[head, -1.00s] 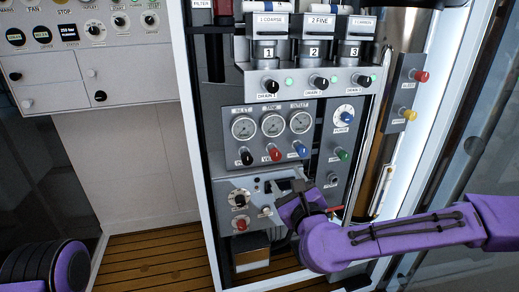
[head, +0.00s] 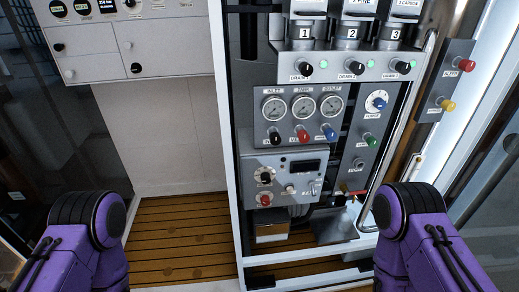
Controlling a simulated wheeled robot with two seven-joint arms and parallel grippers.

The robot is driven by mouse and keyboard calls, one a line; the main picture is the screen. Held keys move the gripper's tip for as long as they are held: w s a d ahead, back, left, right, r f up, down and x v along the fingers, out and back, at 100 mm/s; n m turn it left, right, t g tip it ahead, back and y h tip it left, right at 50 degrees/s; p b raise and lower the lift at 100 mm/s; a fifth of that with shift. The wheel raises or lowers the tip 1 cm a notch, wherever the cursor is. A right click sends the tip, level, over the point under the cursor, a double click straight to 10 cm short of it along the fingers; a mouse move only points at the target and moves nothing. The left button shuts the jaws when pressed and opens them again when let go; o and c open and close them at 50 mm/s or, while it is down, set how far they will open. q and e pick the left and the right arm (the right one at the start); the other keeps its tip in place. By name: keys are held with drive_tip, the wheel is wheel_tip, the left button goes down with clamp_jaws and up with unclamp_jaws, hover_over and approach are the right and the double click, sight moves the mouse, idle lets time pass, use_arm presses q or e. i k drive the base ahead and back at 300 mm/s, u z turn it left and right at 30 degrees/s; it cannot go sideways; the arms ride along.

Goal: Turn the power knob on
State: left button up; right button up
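The lower control box (head: 283,187) on the open rack carries a black knob (head: 265,175) on a pale dial, a red knob (head: 264,199), a small silver knob (head: 290,189), and a toggle-like part (head: 314,188). Its small dark display (head: 305,165) shows no readable text. The labels here are too small to read, so I cannot tell which one is the power knob or how it is set. Only purple links of my arms show at the lower left and lower right. Neither gripper is in view, and no hand is at the box.
Above the box is a gauge panel (head: 301,117) with black, red and blue knobs. Several drain knobs sit higher, below the filters. A red-handled part (head: 354,193) and a tilted grey plate (head: 335,225) are at the lower right. The space before the box is clear.

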sight(265, 199)
drive_tip(key=k, duration=0.5)
drive_tip(key=z, duration=1)
drive_tip(key=i, duration=0.7)
drive_tip(key=u, duration=0.65)
